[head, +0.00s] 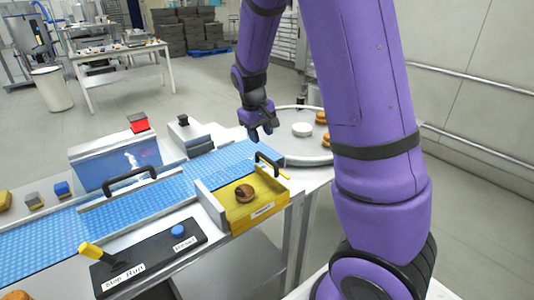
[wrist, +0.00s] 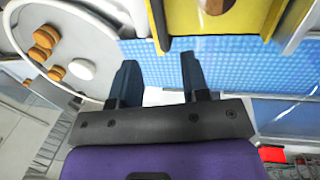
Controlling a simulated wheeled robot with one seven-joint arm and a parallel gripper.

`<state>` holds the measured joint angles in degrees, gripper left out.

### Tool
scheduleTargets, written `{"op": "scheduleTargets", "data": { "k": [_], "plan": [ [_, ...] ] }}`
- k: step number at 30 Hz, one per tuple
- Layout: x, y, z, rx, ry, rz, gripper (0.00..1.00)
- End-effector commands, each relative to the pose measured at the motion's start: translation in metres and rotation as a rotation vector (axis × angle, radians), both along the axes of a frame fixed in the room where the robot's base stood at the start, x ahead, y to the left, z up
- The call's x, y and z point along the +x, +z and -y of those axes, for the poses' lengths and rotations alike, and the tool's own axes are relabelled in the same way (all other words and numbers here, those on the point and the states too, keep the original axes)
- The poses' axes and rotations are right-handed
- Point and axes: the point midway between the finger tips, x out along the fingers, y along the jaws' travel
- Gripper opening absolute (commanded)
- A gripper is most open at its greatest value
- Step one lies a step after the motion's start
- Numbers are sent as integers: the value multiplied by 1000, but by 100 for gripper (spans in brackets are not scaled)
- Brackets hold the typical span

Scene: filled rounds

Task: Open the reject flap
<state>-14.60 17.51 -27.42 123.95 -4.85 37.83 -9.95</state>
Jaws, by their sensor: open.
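The yellow reject box (head: 262,212) stands at the near side of the blue belt, with a brown round (head: 244,192) with a dark patch inside. A black handle (head: 268,163) stands at the box's belt-side right corner; I take it for the flap's handle. The flap panel itself is not clear to me. My gripper (head: 262,134) is open and empty above the belt's far right end, beyond the handle. In the wrist view, the handle (wrist: 158,24) lies ahead of the open fingers (wrist: 158,68), roughly in line with the space between them and apart from them.
A round turntable (head: 302,152) with a white disc and several rounds stands right of the belt (head: 150,203). A clear guard (head: 128,158) and another black handle (head: 130,180) are left. A control panel (head: 150,256) with a yellow lever and blue button is in front.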

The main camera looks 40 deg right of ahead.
Motion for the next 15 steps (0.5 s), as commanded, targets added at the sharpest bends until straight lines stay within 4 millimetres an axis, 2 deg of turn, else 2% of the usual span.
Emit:
{"op": "scheduleTargets", "data": {
  "k": [9,15],
  "plan": [
    [-1,-56,12,0,-3,-5,42],
    [0,-79,16,0,-1,-2,42]
  ]
}}
